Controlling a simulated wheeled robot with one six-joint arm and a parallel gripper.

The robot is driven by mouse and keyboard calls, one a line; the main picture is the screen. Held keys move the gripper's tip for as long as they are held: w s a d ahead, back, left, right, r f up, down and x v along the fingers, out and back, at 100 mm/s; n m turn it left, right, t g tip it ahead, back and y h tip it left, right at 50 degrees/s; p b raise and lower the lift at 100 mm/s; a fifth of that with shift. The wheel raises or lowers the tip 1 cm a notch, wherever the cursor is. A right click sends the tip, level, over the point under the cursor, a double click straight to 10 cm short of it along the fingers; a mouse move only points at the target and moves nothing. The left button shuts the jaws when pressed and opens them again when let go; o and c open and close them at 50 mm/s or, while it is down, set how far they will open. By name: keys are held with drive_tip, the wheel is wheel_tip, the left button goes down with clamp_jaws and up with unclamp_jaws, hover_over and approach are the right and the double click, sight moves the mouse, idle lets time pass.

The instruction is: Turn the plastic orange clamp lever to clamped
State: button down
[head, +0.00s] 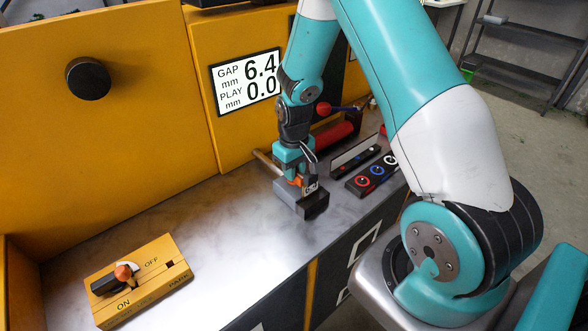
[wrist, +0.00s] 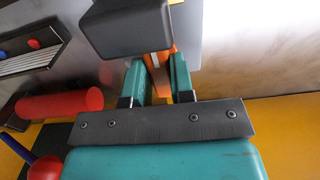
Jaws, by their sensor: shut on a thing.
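The orange clamp lever (head: 298,182) shows as a small orange patch at the end of my arm, beside a dark grey block (head: 298,200) on the grey worktop. My gripper (head: 296,179) points down and is shut on the lever. In the wrist view, the teal fingers of my gripper (wrist: 157,66) stand on either side of the orange lever (wrist: 160,62), and the grey block (wrist: 125,30) lies past their tips. The fingers and the block hide much of the lever, so its angle is hard to tell.
A yellow ON/OFF box (head: 143,281) stands at left front. A screen (head: 246,81) reads GAP 6.4 mm, PLAY 0.0 mm. A red cylinder (head: 334,134) and a button panel (head: 372,175) are close to the right of my gripper. The worktop (head: 215,225) to the left is clear.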

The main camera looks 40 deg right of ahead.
drive_tip(key=c, duration=1)
unclamp_jaws()
drive_tip(key=shift+r, duration=0.1)
wheel_tip(320, 180, up, 17)
drive_tip(key=shift+r+b, duration=0.15)
drive_tip(key=shift+b, duration=0.3)
drive_tip(key=s+a+r+n+y, duration=0.1)
drive_tip(key=s+a+r+n, duration=0.1)
drive_tip(key=s+a, duration=0.5)
drive_tip(key=s+a+r+n+y, duration=0.1)
drive_tip(key=s+a+r+n, duration=0.1)
drive_tip(key=s+a, duration=0.5)
drive_tip(key=s+a+r+n+y, duration=0.2)
drive_tip(key=s+a+r, duration=0.1)
drive_tip(key=s+a, duration=0.5)
drive_tip(key=shift+a+n, duration=0.15)
drive_tip(key=shift+n, duration=0.25)
